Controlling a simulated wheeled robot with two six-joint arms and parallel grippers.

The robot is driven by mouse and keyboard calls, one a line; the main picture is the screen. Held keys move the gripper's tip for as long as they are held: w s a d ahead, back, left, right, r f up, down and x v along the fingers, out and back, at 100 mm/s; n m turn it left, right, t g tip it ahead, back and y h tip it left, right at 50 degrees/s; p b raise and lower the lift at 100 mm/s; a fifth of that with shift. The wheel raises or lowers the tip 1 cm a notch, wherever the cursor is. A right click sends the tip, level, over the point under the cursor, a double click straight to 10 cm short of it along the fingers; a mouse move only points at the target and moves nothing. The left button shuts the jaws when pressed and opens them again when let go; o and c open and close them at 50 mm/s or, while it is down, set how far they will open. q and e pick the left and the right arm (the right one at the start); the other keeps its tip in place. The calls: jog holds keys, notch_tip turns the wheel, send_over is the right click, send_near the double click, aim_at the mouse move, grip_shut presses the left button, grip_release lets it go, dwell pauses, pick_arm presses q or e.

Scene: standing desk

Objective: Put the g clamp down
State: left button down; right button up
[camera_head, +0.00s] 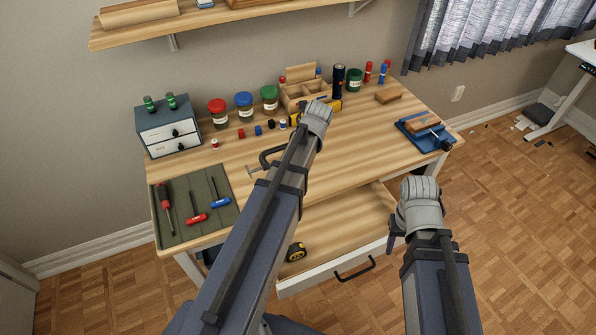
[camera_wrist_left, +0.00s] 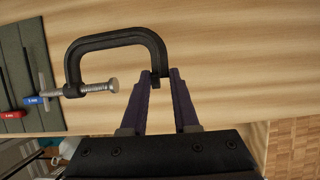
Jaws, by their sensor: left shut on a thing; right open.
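The g clamp (camera_wrist_left: 115,42), a black C-shaped frame with a silver screw, is in the left wrist view. My left gripper (camera_wrist_left: 163,78) is shut on one end of its frame. In the head view the clamp (camera_head: 267,160) shows left of my left wrist, over the desk's middle; part of it is hidden behind the arm. I cannot tell whether it touches the desk top (camera_head: 345,150). My right gripper (camera_head: 393,242) is open and empty, right of the pulled-out drawer and off the desk; its fingers are mostly hidden.
A green mat (camera_head: 182,232) with screwdrivers lies at the left. A small drawer cabinet (camera_head: 168,130), jars and a wooden organizer (camera_head: 300,92) line the back. A blue vise (camera_head: 424,132) stands at the right. The open drawer (camera_head: 340,225) holds a tape measure (camera_head: 296,251). The middle right desk is clear.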

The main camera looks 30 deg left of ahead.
pick_arm(q)
jog(key=shift+f+b, duration=3.35)
jog(key=shift+f, duration=0.6)
jog(key=shift+r, duration=0.1)
jog(key=c, duration=1.1)
grip_release()
jog(key=o, duration=0.4)
